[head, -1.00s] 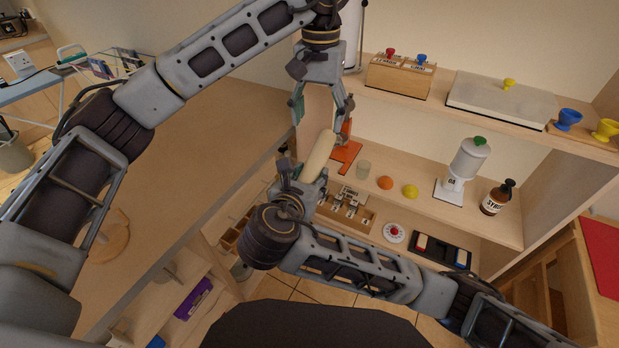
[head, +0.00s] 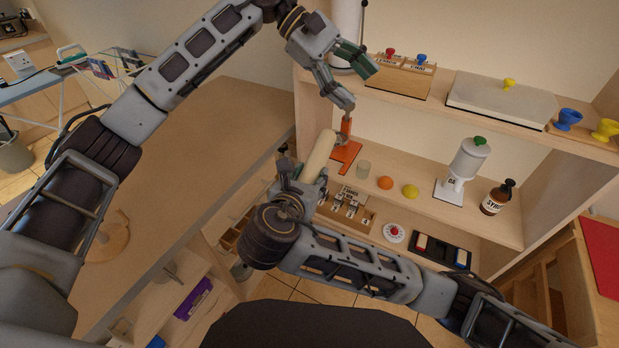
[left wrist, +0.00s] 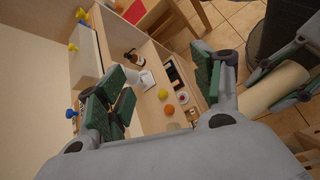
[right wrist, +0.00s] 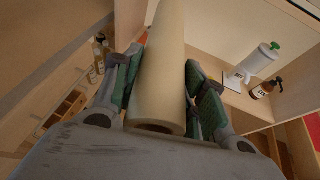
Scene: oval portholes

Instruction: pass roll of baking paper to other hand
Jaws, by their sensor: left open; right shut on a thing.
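The roll of baking paper (head: 317,157) is a pale cream tube, held tilted with its upper end free. My right gripper (head: 303,178) is shut on its lower part; in the right wrist view the roll (right wrist: 162,75) lies between the green finger pads. My left gripper (head: 357,84) is open and empty, above and to the right of the roll's upper end, apart from it. In the left wrist view the roll (left wrist: 272,88) shows at the right, outside the spread left fingers.
A shelf unit stands behind, with an orange stand (head: 345,152), an orange fruit (head: 385,183), a lemon (head: 410,191), a white dispenser (head: 466,165) and a brown bottle (head: 496,197). The upper shelf holds a wooden box (head: 399,80). The worktop (head: 200,150) at left is largely clear.

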